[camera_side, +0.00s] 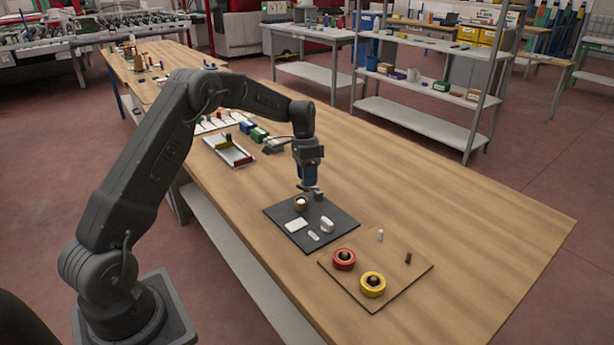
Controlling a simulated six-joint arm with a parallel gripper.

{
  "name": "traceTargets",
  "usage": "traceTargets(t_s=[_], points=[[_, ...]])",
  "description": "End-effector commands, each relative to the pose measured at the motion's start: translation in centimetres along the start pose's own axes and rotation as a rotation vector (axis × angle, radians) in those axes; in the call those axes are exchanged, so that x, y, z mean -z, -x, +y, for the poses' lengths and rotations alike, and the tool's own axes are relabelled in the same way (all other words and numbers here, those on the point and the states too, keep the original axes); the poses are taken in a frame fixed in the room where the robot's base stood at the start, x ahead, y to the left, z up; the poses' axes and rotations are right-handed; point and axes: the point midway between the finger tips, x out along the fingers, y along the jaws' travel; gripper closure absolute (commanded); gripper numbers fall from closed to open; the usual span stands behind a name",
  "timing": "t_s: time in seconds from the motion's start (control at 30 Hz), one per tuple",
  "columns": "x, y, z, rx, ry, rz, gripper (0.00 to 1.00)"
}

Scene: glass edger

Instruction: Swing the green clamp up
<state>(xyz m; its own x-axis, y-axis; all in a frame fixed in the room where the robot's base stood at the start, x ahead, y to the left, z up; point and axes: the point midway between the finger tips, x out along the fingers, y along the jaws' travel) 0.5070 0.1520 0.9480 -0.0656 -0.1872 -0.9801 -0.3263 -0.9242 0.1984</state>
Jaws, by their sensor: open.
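A small green item (259,134) lies on the wooden bench beside a blue one, behind and to the left of my gripper. It is the only green thing near the arm, but it is too small to tell whether it is the clamp or how it is tilted. My gripper (309,188) is open and points down over the back part of a dark mat (343,236). It is apart from the green item. A small grey piece (319,197) stands just below the fingers; I cannot tell whether they touch it.
A brown board (408,284) in front holds a red ring (344,259), a yellow ring (373,284) and two small pegs. A pale tray (222,143) lies behind left. The bench's right side is clear.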

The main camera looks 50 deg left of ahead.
Motion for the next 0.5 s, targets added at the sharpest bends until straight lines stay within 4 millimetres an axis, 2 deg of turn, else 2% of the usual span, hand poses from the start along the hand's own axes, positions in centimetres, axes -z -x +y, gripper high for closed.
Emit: traceTargets(t_s=[0.3,0.5], points=[[0.00,-0.31,0.02,0.000,-0.001,0.000,0.53],[-0.01,-0.29,0.01,0.000,-0.001,0.000,0.71]])
